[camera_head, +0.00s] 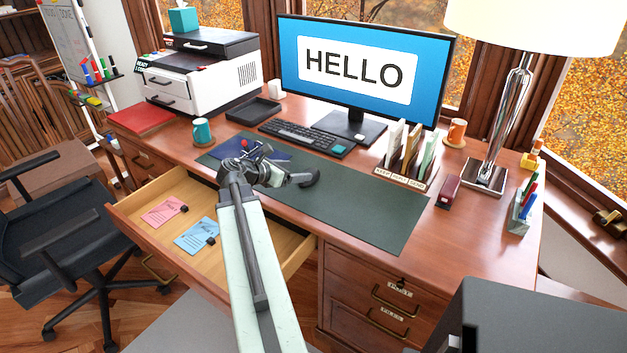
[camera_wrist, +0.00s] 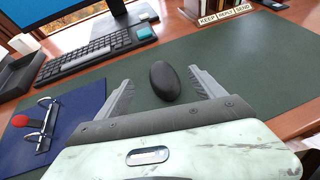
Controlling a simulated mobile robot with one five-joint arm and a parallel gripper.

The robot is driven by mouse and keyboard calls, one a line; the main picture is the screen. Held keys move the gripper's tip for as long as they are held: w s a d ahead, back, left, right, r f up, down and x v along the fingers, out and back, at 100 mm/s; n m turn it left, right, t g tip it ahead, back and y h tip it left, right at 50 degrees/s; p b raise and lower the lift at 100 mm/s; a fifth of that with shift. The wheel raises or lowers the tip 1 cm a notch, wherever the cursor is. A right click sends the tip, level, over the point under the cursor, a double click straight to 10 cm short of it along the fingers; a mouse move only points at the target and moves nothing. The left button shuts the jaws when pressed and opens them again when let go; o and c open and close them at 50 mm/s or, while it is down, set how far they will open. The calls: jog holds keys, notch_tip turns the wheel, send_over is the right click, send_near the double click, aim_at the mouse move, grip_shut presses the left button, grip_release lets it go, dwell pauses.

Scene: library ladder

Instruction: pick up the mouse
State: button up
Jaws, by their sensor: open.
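The mouse is a smooth black oval (camera_wrist: 165,81) lying on the dark green desk mat (camera_wrist: 222,58) in the wrist view. My gripper (camera_wrist: 160,76) is open, with its two grey toothed fingers on either side of the mouse. The mouse lies between the fingers, with mat showing on both sides of it, and nothing is held. In the head view my gripper (camera_head: 300,178) is low over the mat's left part. There I cannot clearly tell the mouse from the dark gripper parts.
A blue ring binder (camera_wrist: 62,120) with a red piece lies left of my gripper. The keyboard (camera_wrist: 88,50) and a teal-topped block (camera_wrist: 145,31) are beyond. An open drawer (camera_head: 140,228) with notes juts out below the desk edge. The mat's right part is clear.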

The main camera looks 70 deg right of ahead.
aim_at(309, 171)
jog(key=b+x, duration=0.1)
jog(key=x, duration=0.2)
jog(key=b+x, duration=0.1)
jog(key=x, duration=0.1)
jog(key=shift+s+d+f+b, duration=0.1)
jog(key=shift+s+f+b, duration=0.1)
jog(key=shift+f+b, duration=0.2)
grip_shut()
notch_tip(309, 171, up, 10)
jog(key=p, duration=1)
